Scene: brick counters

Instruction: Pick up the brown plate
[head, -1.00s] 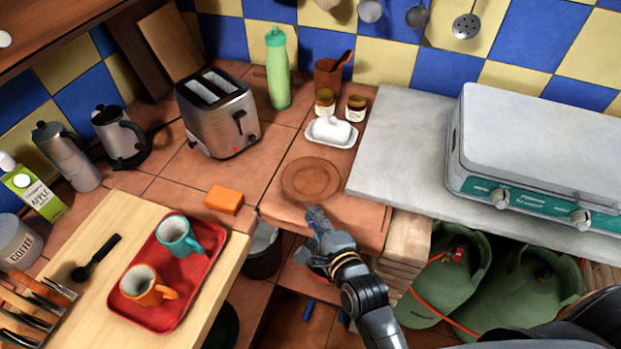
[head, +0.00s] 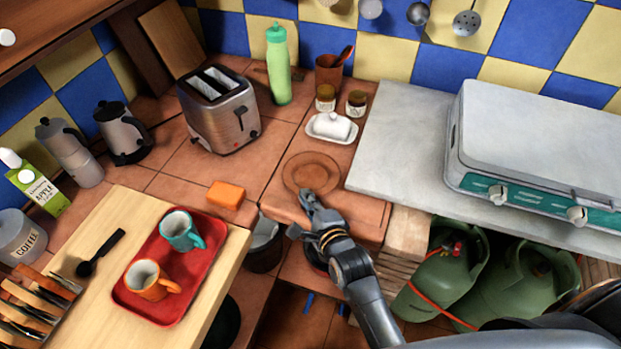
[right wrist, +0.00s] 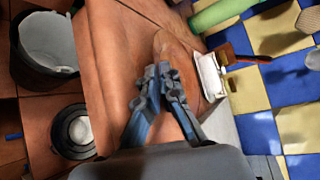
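The brown plate (head: 312,172) lies flat on the tiled counter, between the white butter dish and the counter's front edge. Its colour is close to the tiles. My right gripper (head: 298,212) is just in front of the plate, with its far finger close to the near rim. In the head view its two fingers stand apart, and it holds nothing. In the right wrist view the fingers (right wrist: 160,75) cover part of the plate (right wrist: 190,60). Whether a finger touches the plate is unclear. My left gripper is not in view.
The butter dish (head: 332,127) and two small jars stand behind the plate. A grey slab (head: 390,140) with a stove (head: 540,150) is on the right. An orange sponge (head: 225,194), a dark bin (head: 264,245) and a red tray (head: 160,308) with two mugs are left.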

